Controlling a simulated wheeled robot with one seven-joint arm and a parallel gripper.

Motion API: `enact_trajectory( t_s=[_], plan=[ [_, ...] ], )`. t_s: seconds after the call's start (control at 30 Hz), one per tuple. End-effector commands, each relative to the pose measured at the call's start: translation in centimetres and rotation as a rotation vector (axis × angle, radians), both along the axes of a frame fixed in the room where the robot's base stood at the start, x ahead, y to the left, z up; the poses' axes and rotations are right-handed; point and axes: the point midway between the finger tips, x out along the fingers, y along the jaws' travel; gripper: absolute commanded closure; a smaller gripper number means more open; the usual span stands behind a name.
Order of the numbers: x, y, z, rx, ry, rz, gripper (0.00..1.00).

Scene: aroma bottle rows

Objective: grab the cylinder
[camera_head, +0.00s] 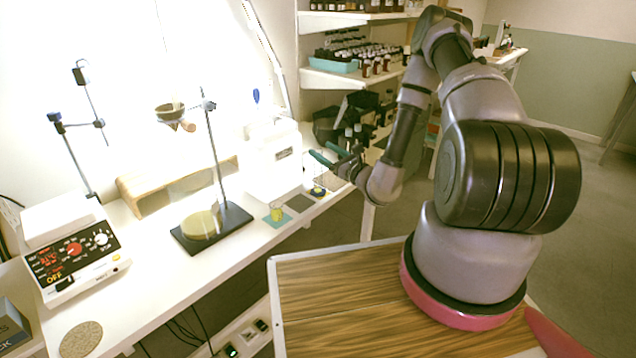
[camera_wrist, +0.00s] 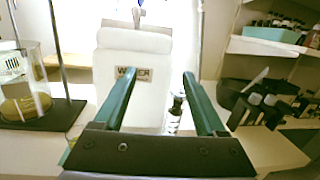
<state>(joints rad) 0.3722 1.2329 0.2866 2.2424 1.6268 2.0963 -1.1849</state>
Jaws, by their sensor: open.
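A slim, clear glass cylinder (camera_head: 318,190) stands upright near the right end of the white bench, with a coloured base on a small dark pad. My gripper (camera_head: 320,150) has green fingers, spread apart and empty, at the height of the cylinder's upper part. In the wrist view my gripper (camera_wrist: 160,73) is open, and a narrow clear glass piece (camera_wrist: 173,117), apparently the cylinder, shows between the fingers, nearer the right one. Its lower end is hidden behind my gripper's body. Whether a finger touches it cannot be told.
A white labelled box (camera_wrist: 137,82) stands behind the fingers. A small beaker with yellow liquid (camera_head: 277,213) is left of the cylinder. A retort stand (camera_head: 240,219), wooden riser (camera_head: 150,203) and hotplate (camera_head: 75,255) are farther left. A dark bin with bottles (camera_wrist: 245,100) is at right.

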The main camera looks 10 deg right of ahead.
Motion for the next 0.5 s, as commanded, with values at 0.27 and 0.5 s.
enact_trajectory(
  t_s=[0.27, 0.5],
  plan=[
    [-0.5, -2.7, -6.4, 0.009, 0.104, -0.192, 0.27],
    [3.0, -1.7, -6.5, 0.008, 0.105, -0.198, 0.27]
  ],
)
